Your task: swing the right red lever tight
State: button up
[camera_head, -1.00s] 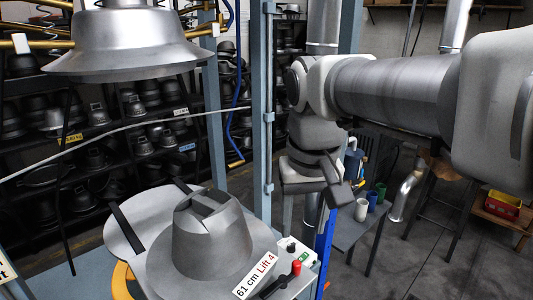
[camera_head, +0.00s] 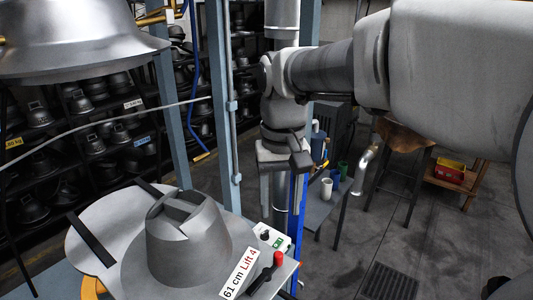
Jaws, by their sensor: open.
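The right red lever (camera_head: 266,273) is a dark bar with a red knob at its upper right end. It lies across the front right of the grey press plate, beside the "61 cm Lift 4" label, slanting down to the left. My gripper (camera_head: 281,203) points down above and behind the lever, in front of a blue post. Its fingers are apart with nothing seen between them, and it does not touch the lever. No second red lever shows.
A grey hat form (camera_head: 188,240) stands on the plate left of the lever. A metal hat die (camera_head: 85,45) hangs above. A small control box (camera_head: 271,238) sits behind the lever. Blue-grey posts rise behind, and a table with cups (camera_head: 327,188) stands further back.

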aim_at(278, 253)
notch_tip(278, 253, down, 14)
jog(key=shift+r, duration=0.1)
dwell(0.4)
grip_shut()
